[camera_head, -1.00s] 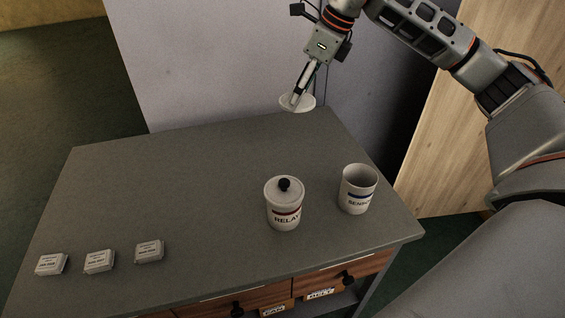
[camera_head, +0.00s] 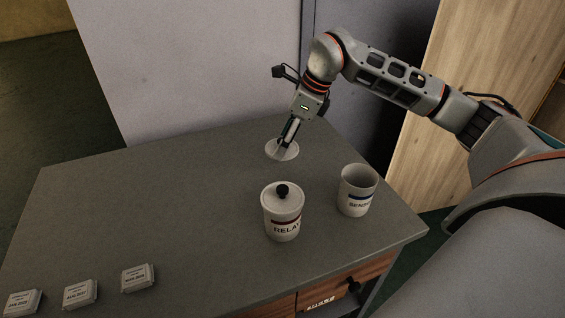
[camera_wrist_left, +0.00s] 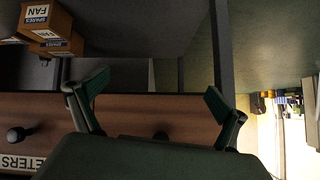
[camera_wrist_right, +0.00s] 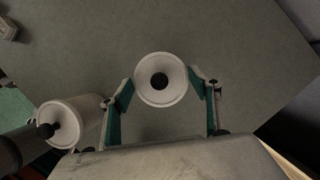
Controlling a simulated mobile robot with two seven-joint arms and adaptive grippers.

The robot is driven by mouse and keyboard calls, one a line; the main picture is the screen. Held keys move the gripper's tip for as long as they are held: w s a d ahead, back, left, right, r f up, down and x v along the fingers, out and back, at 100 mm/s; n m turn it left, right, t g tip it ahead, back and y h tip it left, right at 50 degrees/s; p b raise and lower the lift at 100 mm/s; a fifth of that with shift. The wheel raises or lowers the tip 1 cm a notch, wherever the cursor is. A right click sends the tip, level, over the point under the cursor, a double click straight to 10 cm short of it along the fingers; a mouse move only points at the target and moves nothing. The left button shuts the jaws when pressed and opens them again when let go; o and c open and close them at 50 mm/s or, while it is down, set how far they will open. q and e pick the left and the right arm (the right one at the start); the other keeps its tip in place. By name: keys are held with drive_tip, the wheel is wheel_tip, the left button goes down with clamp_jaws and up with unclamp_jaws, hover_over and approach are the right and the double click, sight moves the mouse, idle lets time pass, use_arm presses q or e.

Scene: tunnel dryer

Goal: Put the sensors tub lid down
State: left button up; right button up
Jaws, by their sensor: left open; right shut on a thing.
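The sensors tub (camera_head: 357,192) stands upright and open, without a lid, near the table's right edge. My right gripper (camera_head: 285,147) is shut on the white sensors tub lid (camera_head: 275,151), at the back of the table behind the relay tub. In the right wrist view the lid (camera_wrist_right: 160,68) sits between the fingertips with its dark knob (camera_wrist_right: 159,81) toward the camera. I cannot tell whether the lid touches the table. My left gripper (camera_wrist_left: 152,95) is open and empty, facing the drawer fronts; it is out of the head view.
The lidded relay tub (camera_head: 283,213) stands left of the sensors tub. Several small labelled boxes, one of them here (camera_head: 138,278), lie at the table's front left. The middle of the table (camera_head: 170,190) is clear. Spares boxes (camera_wrist_left: 50,25) show on a shelf.

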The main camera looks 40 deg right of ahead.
sight(279, 170)
wheel_tip(279, 170, down, 2)
drive_tip(key=shift+f, duration=0.65)
use_arm(q)
drive_tip(key=shift+w+a+f+b, duration=0.15)
drive_tip(key=shift+w+f+b, duration=0.15)
drive_tip(key=shift+b, duration=0.15)
use_arm(e)
drive_tip(key=shift+f, duration=1.8)
drive_tip(key=shift+f, duration=0.2)
drive_tip(key=o, duration=0.9)
